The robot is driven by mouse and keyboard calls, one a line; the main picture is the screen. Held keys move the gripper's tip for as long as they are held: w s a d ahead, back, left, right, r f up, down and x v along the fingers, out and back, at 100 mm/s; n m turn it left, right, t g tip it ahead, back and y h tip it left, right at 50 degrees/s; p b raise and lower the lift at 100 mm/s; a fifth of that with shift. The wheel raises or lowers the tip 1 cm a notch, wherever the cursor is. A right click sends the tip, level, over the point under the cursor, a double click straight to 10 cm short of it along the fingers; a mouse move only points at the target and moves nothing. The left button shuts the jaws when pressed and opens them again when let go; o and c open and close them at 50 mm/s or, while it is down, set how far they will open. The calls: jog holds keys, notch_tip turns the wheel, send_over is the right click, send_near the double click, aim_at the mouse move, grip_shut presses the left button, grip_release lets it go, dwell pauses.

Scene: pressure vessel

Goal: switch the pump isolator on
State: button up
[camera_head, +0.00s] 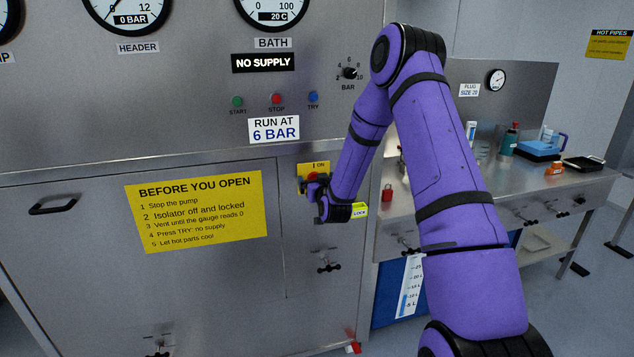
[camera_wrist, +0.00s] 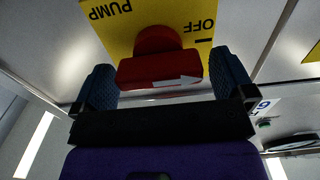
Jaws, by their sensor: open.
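The pump isolator has a yellow plate (camera_head: 306,168) marked "I ON" at its top in the head view. Its red handle (camera_wrist: 160,70) fills the middle of the wrist view. A white arrow on the handle points to the right in that view, towards the OFF side of the yellow plate (camera_wrist: 190,15). My gripper (camera_wrist: 164,66) is open, with one dark finger at each side of the handle. I cannot tell whether either finger touches it. In the head view my gripper (camera_head: 316,184) is at the isolator and hides most of it.
A red padlock (camera_head: 388,194) stands on the bench (camera_head: 450,205) at the right. A black valve handle (camera_head: 328,263) sticks out below the isolator. The "NO SUPPLY" sign (camera_head: 263,63) is above.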

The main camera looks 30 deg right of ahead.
jog(key=shift+c, duration=0.5)
jog(key=c, duration=0.8)
jog(key=shift+m, duration=0.3)
jog(key=m, duration=0.3)
jog(key=shift+d+f+m, duration=0.1)
jog(key=shift+d+m, duration=0.05)
jog(key=shift+m, duration=0.25)
jog(key=m, duration=0.4)
jog(key=shift+s+d+f, duration=0.1)
jog(key=shift+d, duration=0.05)
jog(key=m, duration=0.5)
jog(key=shift+d+f, duration=0.1)
jog(key=shift+f, duration=0.05)
jog(key=shift+f+m, duration=0.2)
jog(key=shift+m, duration=2.1)
